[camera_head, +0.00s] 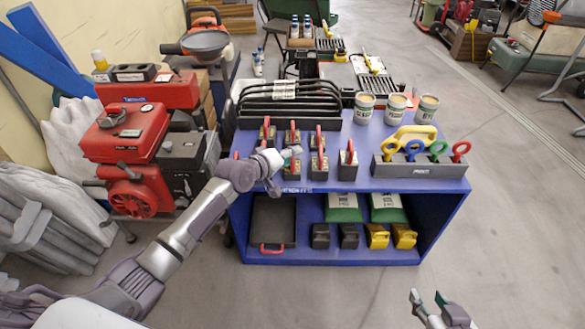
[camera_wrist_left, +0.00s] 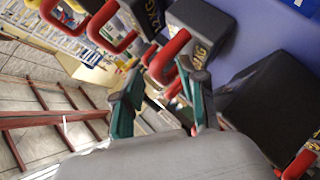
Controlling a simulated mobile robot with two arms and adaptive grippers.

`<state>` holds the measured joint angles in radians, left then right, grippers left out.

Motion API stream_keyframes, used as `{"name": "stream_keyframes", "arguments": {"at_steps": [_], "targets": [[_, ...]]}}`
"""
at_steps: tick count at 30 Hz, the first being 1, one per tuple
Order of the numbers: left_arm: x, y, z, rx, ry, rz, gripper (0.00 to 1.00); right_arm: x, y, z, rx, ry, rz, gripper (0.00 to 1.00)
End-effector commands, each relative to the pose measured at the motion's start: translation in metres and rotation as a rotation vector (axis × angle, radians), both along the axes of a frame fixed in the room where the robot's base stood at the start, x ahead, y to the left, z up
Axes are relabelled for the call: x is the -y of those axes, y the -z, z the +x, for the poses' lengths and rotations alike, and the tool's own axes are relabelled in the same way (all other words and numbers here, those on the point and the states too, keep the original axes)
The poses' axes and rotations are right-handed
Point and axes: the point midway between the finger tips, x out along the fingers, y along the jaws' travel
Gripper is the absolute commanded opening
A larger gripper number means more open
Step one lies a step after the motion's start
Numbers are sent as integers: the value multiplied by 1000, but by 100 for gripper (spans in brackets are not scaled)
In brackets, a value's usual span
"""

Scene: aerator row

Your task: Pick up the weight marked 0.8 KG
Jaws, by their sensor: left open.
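Several dark block weights with red handles, among them a front-right one (camera_head: 347,172), stand in rows on the blue cabinet top (camera_head: 440,185). I cannot read a 0.8 KG marking on any of them. My left gripper (camera_head: 288,155) is over the front left of the group and hides part of it. In the left wrist view, the left gripper (camera_wrist_left: 162,92) is open. A red handle (camera_wrist_left: 166,62) shows beyond and between its fingertips; contact cannot be told. A partly hidden "KG" label is on the dark weight (camera_wrist_left: 205,22) there. My right gripper (camera_head: 428,297) is open and empty, low at right.
A black rack (camera_head: 290,103) stands behind the weights. Three labelled cups (camera_head: 396,108) and a dark holder with coloured rings (camera_head: 420,168) are to the right. A red engine (camera_head: 125,130) is left of the cabinet. The floor at front right is clear.

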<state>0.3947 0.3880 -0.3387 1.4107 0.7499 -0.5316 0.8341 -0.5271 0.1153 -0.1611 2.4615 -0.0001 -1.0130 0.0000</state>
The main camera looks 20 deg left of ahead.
Motion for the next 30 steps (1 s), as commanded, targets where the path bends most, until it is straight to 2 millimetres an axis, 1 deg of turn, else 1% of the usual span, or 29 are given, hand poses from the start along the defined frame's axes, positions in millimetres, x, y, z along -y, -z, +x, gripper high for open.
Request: {"name": "stream_keyframes", "arguments": {"at_steps": [1,2,6,9,19,20,26,29,30], "targets": [[0,0,0,0,0,0,41,0,0,0,-1,0,0,40],[0,0,0,0,0,0,38,0,0,0,-1,0,0,40],[0,0,0,0,0,0,15,0,0,0,-1,0,0,40],[0,0,0,0,0,0,0,0,0,0,-2,0,0,40],[0,0,0,-1,0,1,0,0,0,0,-2,1,-1,40],[0,-4,1,8,-1,-2,0,0,0,0,-2,1,-1,40],[0,-4,1,7,-1,-2,0,0,0,0,-3,1,-1,40],[0,-7,1,7,-1,-2,0,1,0,-2,-15,1,-4,40],[0,-9,1,8,0,-2,0,2,3,-6,-41,2,-8,40]]}}
